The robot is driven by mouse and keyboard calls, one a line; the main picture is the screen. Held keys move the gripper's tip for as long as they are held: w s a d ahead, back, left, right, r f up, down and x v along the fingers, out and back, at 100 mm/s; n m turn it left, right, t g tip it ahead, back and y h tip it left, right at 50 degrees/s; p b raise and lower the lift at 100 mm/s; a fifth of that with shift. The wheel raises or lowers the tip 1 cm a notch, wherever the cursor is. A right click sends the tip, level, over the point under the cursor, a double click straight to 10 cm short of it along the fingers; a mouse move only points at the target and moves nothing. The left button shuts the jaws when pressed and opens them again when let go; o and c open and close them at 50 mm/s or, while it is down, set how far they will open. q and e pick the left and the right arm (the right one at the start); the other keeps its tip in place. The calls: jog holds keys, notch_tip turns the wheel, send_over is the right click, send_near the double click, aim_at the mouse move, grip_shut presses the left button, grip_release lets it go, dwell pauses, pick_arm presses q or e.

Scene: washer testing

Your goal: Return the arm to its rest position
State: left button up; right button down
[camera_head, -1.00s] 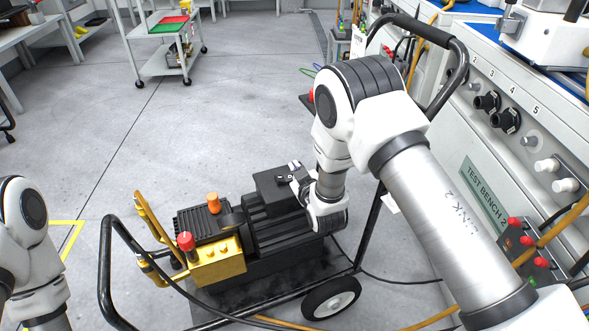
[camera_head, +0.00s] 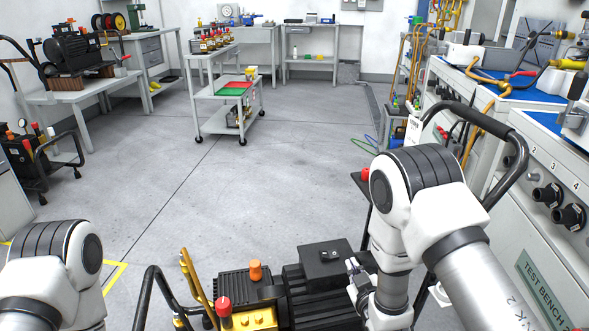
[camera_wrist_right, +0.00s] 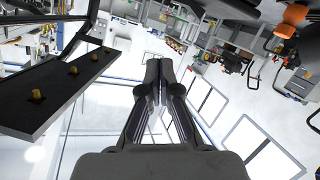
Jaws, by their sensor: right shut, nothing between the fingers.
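My right arm comes in from the right in the head view. My right gripper (camera_head: 354,272) is beside the right end of a black pump unit (camera_head: 318,255) on a wheeled cart. In the right wrist view my right gripper (camera_wrist_right: 158,64) is shut, with its fingers together and nothing between them. My left arm shows at the lower left of the head view, but its gripper is out of the picture.
The cart's black handle (camera_head: 513,137) rises close to my right arm. The test bench (camera_head: 530,235) stands at the right. A dark plate with brass studs (camera_wrist_right: 60,88) is near my right gripper. Open floor (camera_head: 240,190) lies ahead, before a white trolley (camera_head: 228,110).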

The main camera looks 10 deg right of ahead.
jog(key=s+d+f+m+g, duration=0.15)
jog(key=s+f+g, duration=0.25)
jog(key=s+f, duration=0.4)
jog(key=s+d+f+g, duration=0.2)
jog(key=s+f+g, duration=0.1)
jog(key=s+f, duration=0.45)
jog(key=s+f+m+g, duration=0.35)
jog(key=s+g, duration=0.45)
jog(key=s, duration=1)
notch_tip(320, 180, up, 26)
jog(key=p, duration=2.6)
jog(key=shift+s+a+r+n, duration=0.2)
jog(key=shift+a+n, duration=0.1)
jog(key=shift+a, duration=0.1)
